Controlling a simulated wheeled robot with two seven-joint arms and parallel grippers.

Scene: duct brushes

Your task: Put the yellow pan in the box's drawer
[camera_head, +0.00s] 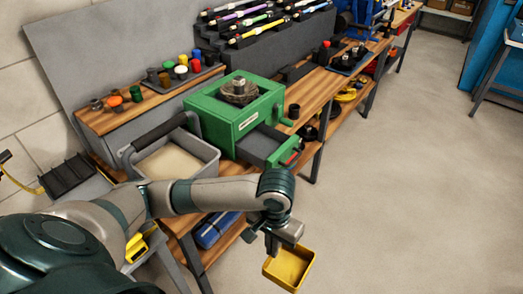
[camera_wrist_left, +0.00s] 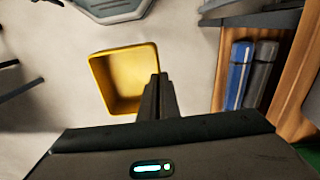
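The yellow pan (camera_head: 290,268) is a small open rectangular tray, hanging over the floor in front of the bench. My left gripper (camera_head: 273,243) is shut on the pan's near rim. In the left wrist view the fingers (camera_wrist_left: 157,92) pinch the edge of the pan (camera_wrist_left: 124,78), whose inside looks empty. The green box (camera_head: 218,120) stands on the wooden bench, up and to the left of the pan. Its grey drawer (camera_head: 260,146) is pulled out toward the right and looks empty. My right gripper is not in view.
A grey bin (camera_head: 205,155) with a dark handle stands left of the green box. A dark round brush (camera_head: 239,92) sits on the box top. The floor (camera_head: 410,180) to the right is clear.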

